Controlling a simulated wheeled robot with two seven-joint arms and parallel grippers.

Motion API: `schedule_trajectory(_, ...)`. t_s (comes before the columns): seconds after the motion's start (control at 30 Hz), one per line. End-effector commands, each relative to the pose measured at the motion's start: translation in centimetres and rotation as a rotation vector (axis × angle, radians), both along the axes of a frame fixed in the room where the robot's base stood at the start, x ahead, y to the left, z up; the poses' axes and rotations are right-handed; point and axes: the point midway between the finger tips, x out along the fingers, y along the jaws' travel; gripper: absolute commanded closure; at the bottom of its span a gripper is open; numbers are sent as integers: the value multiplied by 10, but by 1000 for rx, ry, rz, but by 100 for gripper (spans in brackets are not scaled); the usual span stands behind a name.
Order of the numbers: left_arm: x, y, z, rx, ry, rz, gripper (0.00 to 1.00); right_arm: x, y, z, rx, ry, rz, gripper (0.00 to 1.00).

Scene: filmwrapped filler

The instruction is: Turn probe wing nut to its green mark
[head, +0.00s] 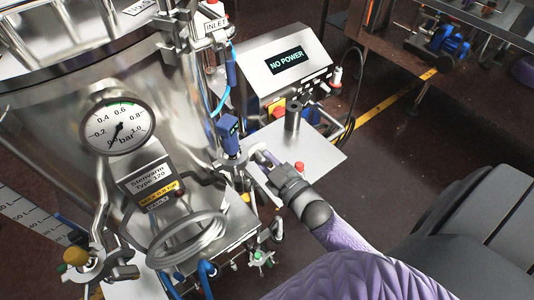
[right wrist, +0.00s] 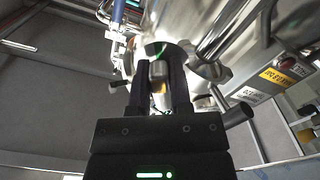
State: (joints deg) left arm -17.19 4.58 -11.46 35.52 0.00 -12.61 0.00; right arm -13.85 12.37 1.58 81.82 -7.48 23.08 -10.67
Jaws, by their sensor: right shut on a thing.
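The probe (head: 229,130) with its blue head stands upright at the right side of the steel vessel (head: 60,110). My right gripper (head: 256,163) reaches in from the right to the fitting just below it. In the right wrist view, the two dark fingers of my right gripper (right wrist: 160,90) are shut on a small grey part, the wing nut (right wrist: 158,70). The fingers hide most of the nut. A green mark (right wrist: 154,48) shows just beyond the fingertips. How the nut lines up with it cannot be told. My left gripper is not in view.
A control box (head: 287,62) reading "NO POWER" stands behind the probe. A grey cylinder (head: 292,117) and a red button (head: 299,167) are close to my right gripper. A pressure gauge (head: 119,124) and coiled steel tube (head: 187,237) sit at the vessel's front.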

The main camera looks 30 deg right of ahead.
Motion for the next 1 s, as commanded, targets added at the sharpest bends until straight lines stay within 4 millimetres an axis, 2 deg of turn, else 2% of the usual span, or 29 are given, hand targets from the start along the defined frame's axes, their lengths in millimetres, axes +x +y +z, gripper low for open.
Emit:
schedule_trajectory(0.03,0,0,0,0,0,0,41,0,0,-1,0,3,-1,69)
schedule_trajectory(0.07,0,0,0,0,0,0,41,0,0,-1,0,2,0,63)
schedule_trajectory(0.1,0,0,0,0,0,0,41,0,0,-1,0,2,0,60)
schedule_trajectory(0.4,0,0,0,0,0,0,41,-4,0,-1,0,2,0,60)
schedule_trajectory(0.57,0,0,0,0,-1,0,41,-31,-2,-1,-1,4,0,60)
schedule_trajectory(0.8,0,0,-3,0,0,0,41,-82,-6,-2,0,5,-1,60)
schedule_trajectory(1.0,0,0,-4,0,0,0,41,-99,-8,-1,0,2,-1,60)
